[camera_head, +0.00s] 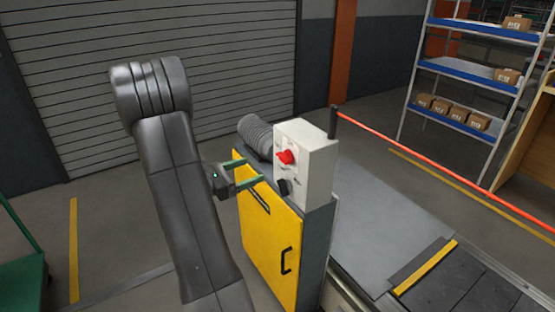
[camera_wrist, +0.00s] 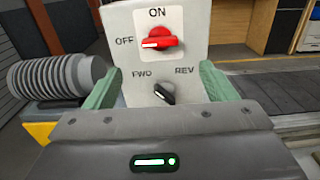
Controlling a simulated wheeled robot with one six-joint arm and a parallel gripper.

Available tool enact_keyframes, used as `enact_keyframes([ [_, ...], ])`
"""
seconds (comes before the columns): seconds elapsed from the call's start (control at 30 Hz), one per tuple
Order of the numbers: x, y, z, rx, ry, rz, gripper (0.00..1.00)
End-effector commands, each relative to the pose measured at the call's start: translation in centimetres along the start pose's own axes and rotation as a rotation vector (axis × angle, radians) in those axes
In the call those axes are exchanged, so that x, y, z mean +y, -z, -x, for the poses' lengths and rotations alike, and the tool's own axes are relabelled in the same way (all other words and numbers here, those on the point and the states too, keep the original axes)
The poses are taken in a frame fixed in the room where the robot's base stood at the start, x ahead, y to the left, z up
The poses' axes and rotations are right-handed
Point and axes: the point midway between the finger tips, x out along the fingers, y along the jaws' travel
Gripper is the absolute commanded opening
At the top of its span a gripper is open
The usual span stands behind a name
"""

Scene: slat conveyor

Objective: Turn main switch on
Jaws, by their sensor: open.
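The main switch is a red rotary knob (camera_head: 286,157) on the face of a pale control box (camera_head: 318,152). In the wrist view the red knob (camera_wrist: 160,38) sits between the printed words OFF and ON, and its white mark points left towards OFF. A black FWD/REV knob (camera_wrist: 164,92) sits below it; it also shows in the head view (camera_head: 284,187). My gripper (camera_head: 253,170) is open and empty, facing the box from the left. In the wrist view its green fingers (camera_wrist: 160,84) flank the lower part of the box, around the black knob's height and below the red knob.
The box stands on a cabinet with a yellow door (camera_head: 268,240). The conveyor (camera_head: 385,225) and a red-orange rail (camera_head: 440,165) extend right. A shelf with cartons (camera_head: 455,114) stands at the back right.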

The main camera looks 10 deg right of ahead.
Motion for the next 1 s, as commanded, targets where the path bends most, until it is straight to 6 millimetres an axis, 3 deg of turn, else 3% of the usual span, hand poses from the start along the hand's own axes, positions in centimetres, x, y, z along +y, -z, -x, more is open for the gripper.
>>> enact_keyframes([
  [0.4,-0.1,-0.1,-7.2,0.002,0.005,0.000,0.78],
  [0.6,-0.1,-0.1,-9.6,0.002,0.003,-0.001,0.78],
  [1.0,0.0,0.0,-10.8,0.001,0.000,-0.001,0.78],
])
